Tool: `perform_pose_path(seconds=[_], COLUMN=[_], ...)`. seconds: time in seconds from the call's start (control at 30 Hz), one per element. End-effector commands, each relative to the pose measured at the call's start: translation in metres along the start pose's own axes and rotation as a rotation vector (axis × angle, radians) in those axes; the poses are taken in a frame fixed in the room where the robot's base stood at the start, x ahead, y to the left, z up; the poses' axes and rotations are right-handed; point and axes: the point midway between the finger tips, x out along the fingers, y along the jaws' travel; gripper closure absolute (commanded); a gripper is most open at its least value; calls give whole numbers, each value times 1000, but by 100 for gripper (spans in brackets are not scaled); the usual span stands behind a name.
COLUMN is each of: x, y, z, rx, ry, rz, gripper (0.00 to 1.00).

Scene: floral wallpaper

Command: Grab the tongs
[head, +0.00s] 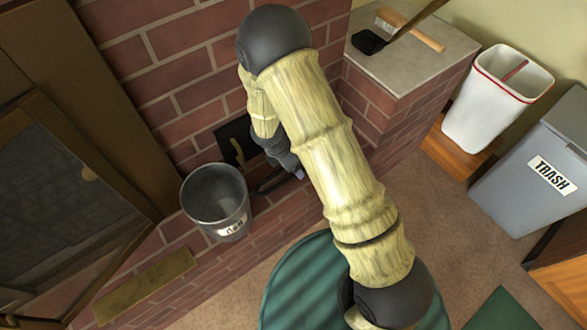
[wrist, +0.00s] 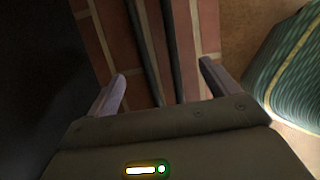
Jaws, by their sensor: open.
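The tongs (wrist: 145,50) look like two long dark arms lying side by side on the brick ledge in the wrist view. They pass between the two fingers of my gripper (wrist: 162,73), which is open around them. I see brick between the tong arms and each finger, so the fingers appear apart from them. In the head view a dark end of the tongs (head: 268,184) shows on the ledge beside my gripper (head: 296,172). My arm and gripper hide the rest there.
A grey metal bucket (head: 216,200) stands on the brick ledge just left of my gripper. A green round ribbed object (head: 300,285) is below. A brick pillar with a stone top (head: 415,65) rises at right. A white bin (head: 490,110) and grey trash can (head: 530,180) stand farther right.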

Motion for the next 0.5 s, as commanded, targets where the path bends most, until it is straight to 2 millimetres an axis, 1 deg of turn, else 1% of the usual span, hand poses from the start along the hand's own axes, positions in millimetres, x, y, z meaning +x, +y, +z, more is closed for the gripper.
perform_pose_path(seconds=[0.03,0.1,0.3,0.4,0.5], x=[9,20,46,49,48], y=[0,0,0,1,1], z=[-1,-2,-2,-1,-1], rx=[1,1,3,3,2], ry=[0,0,-1,-1,0], rz=[-2,-2,-2,-1,0], gripper=[13,13,13,13,13])
